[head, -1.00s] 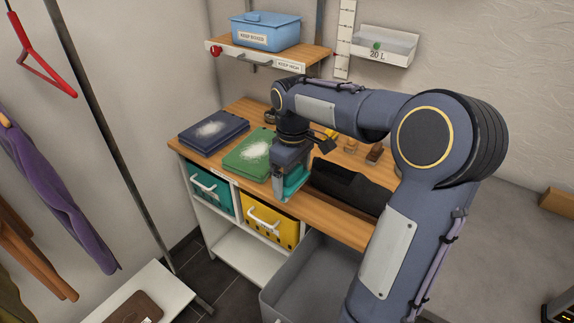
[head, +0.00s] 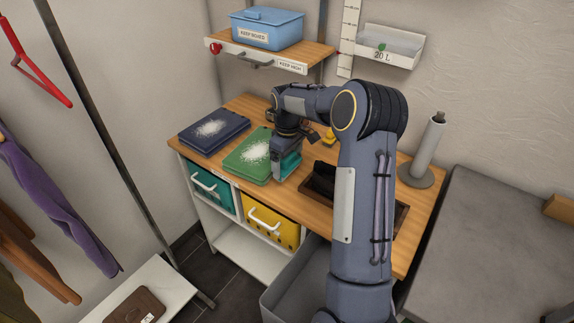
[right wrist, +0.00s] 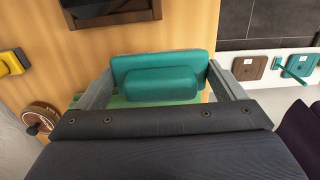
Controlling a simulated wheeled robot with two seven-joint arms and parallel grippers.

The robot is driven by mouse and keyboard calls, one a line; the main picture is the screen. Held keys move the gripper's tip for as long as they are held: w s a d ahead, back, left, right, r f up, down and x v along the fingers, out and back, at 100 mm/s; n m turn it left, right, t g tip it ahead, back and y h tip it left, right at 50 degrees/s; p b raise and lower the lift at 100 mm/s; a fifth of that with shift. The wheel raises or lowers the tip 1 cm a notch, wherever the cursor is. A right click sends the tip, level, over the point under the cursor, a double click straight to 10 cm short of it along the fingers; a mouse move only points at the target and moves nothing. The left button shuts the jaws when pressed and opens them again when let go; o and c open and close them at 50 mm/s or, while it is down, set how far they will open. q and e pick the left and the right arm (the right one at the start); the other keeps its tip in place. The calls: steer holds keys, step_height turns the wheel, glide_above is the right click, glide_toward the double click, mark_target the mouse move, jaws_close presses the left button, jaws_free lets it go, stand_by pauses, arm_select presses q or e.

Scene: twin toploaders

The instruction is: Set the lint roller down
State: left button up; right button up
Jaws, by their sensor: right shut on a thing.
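The lint roller, which I take to be the teal block with a rounded handle (right wrist: 158,84), is between the two grey fingers of my right gripper (head: 286,166), which is shut on it. In the head view the teal lint roller (head: 289,163) shows low at the right edge of the green folded cloth (head: 249,158), by the bare wooden top. I cannot tell whether it touches the surface. White lint lies on the green cloth and on the navy folded cloth (head: 205,139) left of it. My left gripper is out of view.
A dark tray (head: 401,218) with a black item stands right of the gripper, partly behind my arm. A grey cylinder (head: 428,148) stands on a round base at the counter's right end. A shelf (head: 318,52) with a blue box (head: 268,30) hangs behind.

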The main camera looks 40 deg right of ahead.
mark_target(287, 169)
steer(key=shift+w+d+f, duration=0.4)
steer(key=shift+w+f, duration=0.2)
steer(key=shift+f, duration=0.25)
steer(key=shift+w+f+p, duration=0.1)
steer(key=shift+f+p, duration=0.25)
steer(key=shift+f, duration=1.25)
steer(key=shift+f, duration=0.2)
steer(key=o, duration=0.8)
steer(key=shift+c, duration=0.2)
